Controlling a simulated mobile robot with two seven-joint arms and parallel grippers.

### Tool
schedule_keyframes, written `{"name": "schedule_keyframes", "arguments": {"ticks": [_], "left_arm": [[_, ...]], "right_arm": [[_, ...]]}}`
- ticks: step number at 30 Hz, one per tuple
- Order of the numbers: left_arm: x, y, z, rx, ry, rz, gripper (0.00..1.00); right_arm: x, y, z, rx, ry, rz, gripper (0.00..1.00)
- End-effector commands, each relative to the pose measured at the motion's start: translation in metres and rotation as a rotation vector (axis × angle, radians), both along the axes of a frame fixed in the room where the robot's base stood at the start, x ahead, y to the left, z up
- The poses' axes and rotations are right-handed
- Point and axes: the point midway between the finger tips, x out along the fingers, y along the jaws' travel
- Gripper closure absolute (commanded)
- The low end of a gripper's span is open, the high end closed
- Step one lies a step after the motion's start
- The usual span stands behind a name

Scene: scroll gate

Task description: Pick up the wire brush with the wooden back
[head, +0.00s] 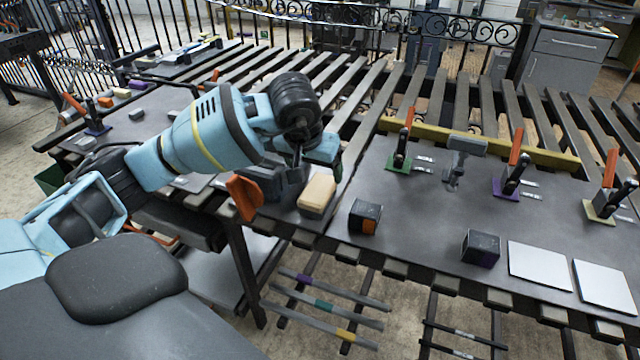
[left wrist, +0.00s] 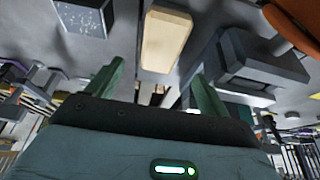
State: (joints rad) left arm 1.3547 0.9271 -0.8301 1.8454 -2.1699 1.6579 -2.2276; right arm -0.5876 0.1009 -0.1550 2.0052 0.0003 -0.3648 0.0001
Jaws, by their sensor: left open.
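A pale tan rounded block (head: 317,194), which looks like the wooden back of the wire brush, lies on the dark table near its front edge. No bristles can be made out. In the left wrist view the tan block (left wrist: 168,38) shows beyond the fingers and between their lines. My left gripper (head: 326,165) is just above and behind the block in the head view, partly hidden by its own wrist. In the left wrist view its two green fingers (left wrist: 157,72) are apart with nothing held between them. My right gripper is not in view.
A grey vise-like block (head: 272,186) with an orange part (head: 245,196) stands close left of the tan block. Dark blocks (head: 365,216) (head: 481,248) and light plates (head: 539,264) lie to the right. Upright clamps with orange handles (head: 402,150) stand farther back. Table between is clear.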

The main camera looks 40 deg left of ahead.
Motion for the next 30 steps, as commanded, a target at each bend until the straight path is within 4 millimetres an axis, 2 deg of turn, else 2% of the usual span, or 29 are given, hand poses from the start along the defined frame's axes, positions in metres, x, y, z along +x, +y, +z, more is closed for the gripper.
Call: {"name": "schedule_keyframes", "arguments": {"ticks": [6, 14, 20, 30], "left_arm": [[0.001, 0.001, -0.001, 0.005, 0.0, 0.0, 0.2], [0.008, 0.003, -0.023, 0.002, 0.003, 0.001, 0.2], [0.01, 0.003, -0.028, 0.002, 0.001, 0.001, 0.2], [0.021, 0.006, -0.069, 0.002, 0.0, 0.001, 0.2]], "right_arm": [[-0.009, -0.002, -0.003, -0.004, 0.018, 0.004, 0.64], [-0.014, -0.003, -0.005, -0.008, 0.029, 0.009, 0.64], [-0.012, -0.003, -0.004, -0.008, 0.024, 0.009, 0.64], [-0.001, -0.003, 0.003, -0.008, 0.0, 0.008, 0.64]]}}
